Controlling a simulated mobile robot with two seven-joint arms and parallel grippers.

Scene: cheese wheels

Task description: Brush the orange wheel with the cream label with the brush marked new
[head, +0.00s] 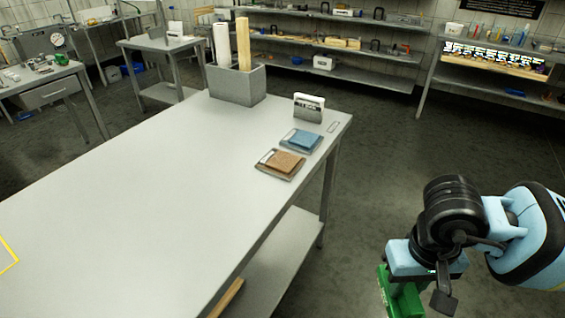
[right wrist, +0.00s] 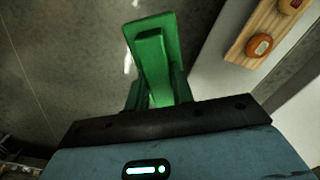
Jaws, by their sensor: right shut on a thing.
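My right gripper (head: 402,292) hangs beyond the steel table's right side, low in the head view. It is shut on a green thing, which also shows in the right wrist view (right wrist: 152,65). I cannot tell for certain where the fingers end and the held thing begins, nor read any mark on it. An orange wheel with a cream label (right wrist: 260,46) lies on a wooden board (right wrist: 258,22) at the upper right of the right wrist view, apart from the green thing. My left gripper is not in view.
The steel table (head: 150,200) is mostly bare. At its far end stand a grey bin (head: 237,88) with tall rolls, a white-faced box (head: 308,107), a blue pad (head: 301,140) and a brown pad (head: 283,162). Another wheel (right wrist: 291,5) sits on the board.

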